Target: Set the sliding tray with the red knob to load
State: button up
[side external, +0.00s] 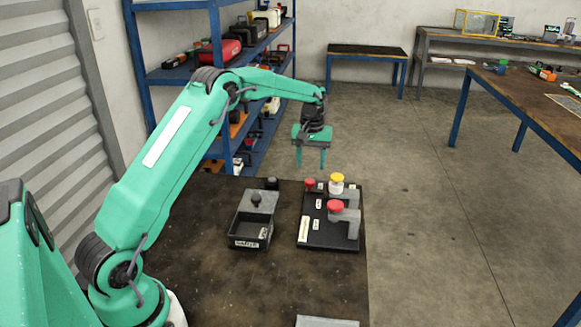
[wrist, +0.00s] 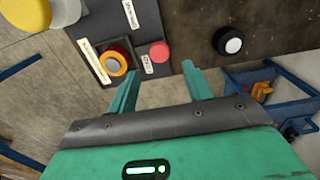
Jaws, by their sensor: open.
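A black board (side external: 315,234) lies on the dark table, with white labels on its face. A small red knob (side external: 309,184) stands at its back left corner; a red knob also shows in the wrist view (wrist: 160,52), beside a small white label. A second red round top (side external: 335,206) sits at a grey block on the board. I cannot tell which red part belongs to the sliding tray, or read the labels surely. My gripper (side external: 310,166) is open and empty, pointing down above the board's back edge; its fingers also show in the wrist view (wrist: 160,66).
A yellow-capped white part (side external: 336,184) stands close right of the small red knob. A dark open box with a black knob (side external: 252,225) is left of the board. A black cylinder (side external: 271,183) stands behind the box. The table's front middle is largely clear.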

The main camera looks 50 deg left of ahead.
jog(key=shift+r, duration=1.25)
jog(key=s+d+r+m+t, duration=0.2)
jog(key=s+d+r, duration=0.4)
jog(key=s+r, duration=0.2)
jog(key=s+d+r+m+t, duration=0.1)
jog(key=s+d+r+m, duration=0.2)
jog(key=s+d+r, duration=0.35)
jog(key=s+d+f+m+t, duration=0.1)
jog(key=s+d+m, duration=0.1)
jog(key=s, duration=0.8)
jog(key=s+d+f+m+t, duration=0.1)
jog(key=s+d+m, duration=0.1)
jog(key=s, duration=0.8)
jog(key=shift+d+t, duration=0.3)
jog(key=shift+d, duration=0.05)
jog(key=shift+s, duration=0.1)
